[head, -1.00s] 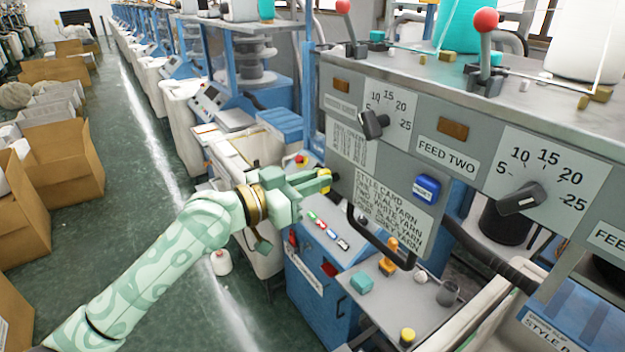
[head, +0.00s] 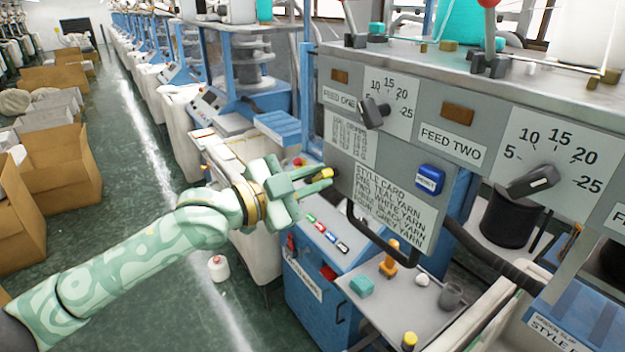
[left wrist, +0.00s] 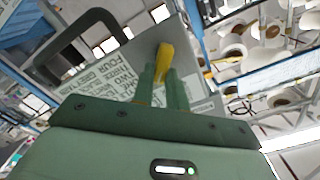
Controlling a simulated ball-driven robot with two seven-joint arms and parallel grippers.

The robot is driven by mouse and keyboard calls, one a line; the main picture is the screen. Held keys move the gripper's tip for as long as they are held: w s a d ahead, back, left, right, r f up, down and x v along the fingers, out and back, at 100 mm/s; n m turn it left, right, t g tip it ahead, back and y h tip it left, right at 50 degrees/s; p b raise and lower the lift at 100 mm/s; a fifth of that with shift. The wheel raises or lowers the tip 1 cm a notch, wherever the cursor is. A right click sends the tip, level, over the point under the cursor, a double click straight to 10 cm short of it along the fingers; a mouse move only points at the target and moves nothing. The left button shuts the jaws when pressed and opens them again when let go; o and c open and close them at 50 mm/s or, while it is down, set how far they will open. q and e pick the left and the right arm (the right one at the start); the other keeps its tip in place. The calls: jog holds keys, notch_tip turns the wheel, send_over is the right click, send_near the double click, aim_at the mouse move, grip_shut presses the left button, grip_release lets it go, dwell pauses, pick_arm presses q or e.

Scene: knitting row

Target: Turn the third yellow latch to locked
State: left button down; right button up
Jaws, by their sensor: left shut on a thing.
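A yellow latch (head: 326,173) sits at the lower left edge of the grey machine panel (head: 345,190), beside the style card. My left gripper (head: 316,180) is shut on this latch. In the left wrist view the yellow latch (left wrist: 164,58) stands between the two green fingertips (left wrist: 164,78), tilted slightly, with the panel behind it. Part of the latch is hidden by the fingers. No other yellow latch is clear on the panel, and I cannot read a locked mark. My right gripper is not in view.
The panel carries a left dial (head: 374,113), a right dial (head: 531,181) and a blue button (head: 429,179). A black handle (head: 375,240) juts out below the style card (head: 390,205). A grey shelf (head: 400,290) with small items lies below. Open floor (head: 150,240) is at left.

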pick_arm(q)
jog(key=m, duration=0.2)
jog(key=m+p, duration=0.1)
jog(key=m, duration=0.1)
jog(key=shift+s+d+f+m, duration=0.1)
jog(key=shift+f+m, duration=0.05)
jog(key=shift+m, duration=0.15)
jog(key=shift+f+m+p, duration=0.2)
jog(key=shift+m+p, duration=0.2)
jog(key=shift+m, duration=0.9)
jog(key=shift+f+m+p, duration=0.2)
jog(key=shift+m+p, duration=0.2)
jog(key=shift+m, duration=0.9)
jog(key=c, duration=1.4)
grip_release()
jog(key=b+v, duration=0.3)
jog(key=v, duration=1.3)
